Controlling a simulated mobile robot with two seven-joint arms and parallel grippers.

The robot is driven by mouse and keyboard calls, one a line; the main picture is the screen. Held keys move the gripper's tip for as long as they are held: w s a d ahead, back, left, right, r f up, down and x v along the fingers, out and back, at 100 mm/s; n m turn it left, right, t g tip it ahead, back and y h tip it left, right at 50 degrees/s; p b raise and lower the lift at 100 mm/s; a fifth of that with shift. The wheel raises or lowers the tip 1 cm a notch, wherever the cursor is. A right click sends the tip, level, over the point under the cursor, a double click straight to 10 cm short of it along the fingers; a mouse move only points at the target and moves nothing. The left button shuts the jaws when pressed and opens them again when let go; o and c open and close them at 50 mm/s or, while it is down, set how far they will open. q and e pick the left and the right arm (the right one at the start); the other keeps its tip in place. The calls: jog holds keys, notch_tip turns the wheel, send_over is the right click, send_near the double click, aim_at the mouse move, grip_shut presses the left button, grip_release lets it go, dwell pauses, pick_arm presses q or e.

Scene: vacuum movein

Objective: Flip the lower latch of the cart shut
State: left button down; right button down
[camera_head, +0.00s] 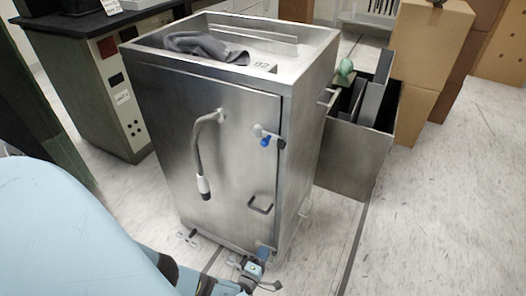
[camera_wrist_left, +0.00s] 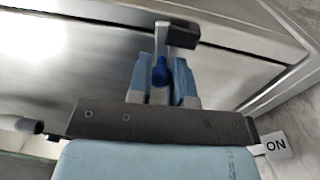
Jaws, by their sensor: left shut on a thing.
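The steel cart (camera_head: 160,120) stands upright in front of me with its door face towards me. Its upper latch (camera_head: 266,137) has a blue tip and sits near the door's right edge. My left gripper (camera_head: 258,258) is low at the cart's bottom right corner and largely hides the lower latch. In the left wrist view, the lower latch (camera_wrist_left: 160,71) shows a blue knob on a pale lever beside a dark block. My left gripper's light blue fingers (camera_wrist_left: 162,88) stand on both sides of the knob and are shut on it. My right gripper is out of view.
A steel bin (camera_head: 345,160) with a green-topped item stands right of the cart, before stacked cardboard boxes (camera_head: 425,60). A dark-topped cabinet (camera_head: 110,95) stands at the left. A grey cloth (camera_head: 205,45) lies on the cart. The floor (camera_head: 430,220) at the right is clear.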

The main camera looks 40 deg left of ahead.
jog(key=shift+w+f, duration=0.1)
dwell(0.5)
pick_arm(q)
jog(key=c, duration=1)
grip_release()
jog(key=shift+c, duration=0.2)
jog(key=shift+f, duration=0.1)
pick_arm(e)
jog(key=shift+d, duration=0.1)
